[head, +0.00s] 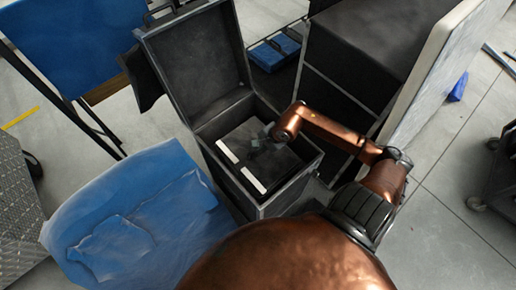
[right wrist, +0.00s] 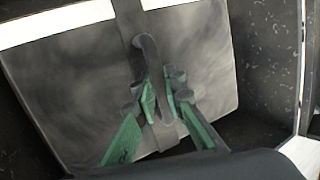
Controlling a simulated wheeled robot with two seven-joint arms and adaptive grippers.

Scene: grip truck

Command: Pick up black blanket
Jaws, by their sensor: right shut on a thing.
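The black blanket (head: 259,162) looks like a dark folded block with two white strips along its lower-left side. It lies inside an open dark case (head: 289,197). My right gripper (head: 262,138) reaches over it from the right. In the right wrist view the blanket is a smoky dark surface (right wrist: 75,90) with a dark strap and a raised loop (right wrist: 148,55) across its middle. The green fingers of my right gripper (right wrist: 163,97) are closed around that strap. The exact contact is partly hidden by the fingers. My left gripper is out of view.
The case's raised lid (head: 196,58) stands behind the blanket. A black cabinet-like block (head: 365,45) stands close on the right. Open floor (head: 450,200) shows farther right.

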